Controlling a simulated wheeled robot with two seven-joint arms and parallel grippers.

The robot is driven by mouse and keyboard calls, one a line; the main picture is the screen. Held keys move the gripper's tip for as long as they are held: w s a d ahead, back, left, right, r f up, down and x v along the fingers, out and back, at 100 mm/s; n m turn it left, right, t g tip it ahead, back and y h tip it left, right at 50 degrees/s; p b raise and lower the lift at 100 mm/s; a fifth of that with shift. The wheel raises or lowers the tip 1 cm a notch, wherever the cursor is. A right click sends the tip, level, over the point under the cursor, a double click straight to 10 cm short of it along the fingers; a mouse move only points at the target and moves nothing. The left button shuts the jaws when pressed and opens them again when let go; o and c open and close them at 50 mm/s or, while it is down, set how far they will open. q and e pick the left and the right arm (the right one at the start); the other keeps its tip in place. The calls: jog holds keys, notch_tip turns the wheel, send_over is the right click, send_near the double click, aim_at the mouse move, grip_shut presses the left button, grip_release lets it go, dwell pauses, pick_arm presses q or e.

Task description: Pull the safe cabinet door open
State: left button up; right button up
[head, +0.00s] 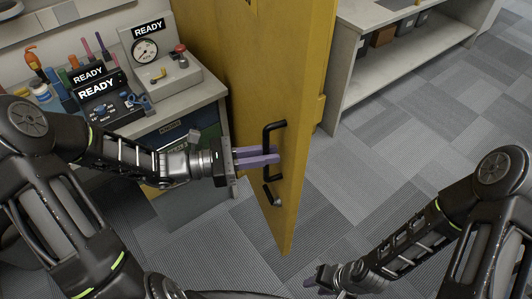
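The yellow cabinet door (290,100) stands swung out from the cabinet into the room, its free edge toward me. A black bar handle (267,136) sits on its left face, with a small black lever (270,194) below it. My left gripper (268,155) is at the handle, its purple fingers overlapping the middle of the upright bar. The two fingers lie close together; whether they press on the bar is not clear. My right gripper (318,279) is low at the bottom, over the floor and away from the door. Its fingertips are small and partly hidden.
A grey workbench (190,102) with gauges, READY signs and tools (35,62) stands left of the door, close to my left arm. A low shelf unit (400,75) stands at the right back. The grey tiled floor (400,150) right of the door is clear.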

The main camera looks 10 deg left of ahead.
pick_arm(q)
grip_shut()
dwell(0.8)
jog(key=shift+d, duration=0.1)
jog(key=shift+w+d, duration=0.25)
jog(key=shift+d, duration=0.05)
jog(key=w+d+b, duration=0.5)
jog(key=w+d, duration=0.9)
jog(key=d, duration=0.1)
jog(key=shift+d, duration=0.4)
jog(key=o, duration=0.5)
grip_release()
jog(key=shift+s, duration=0.1)
jog(key=shift+o, duration=0.2)
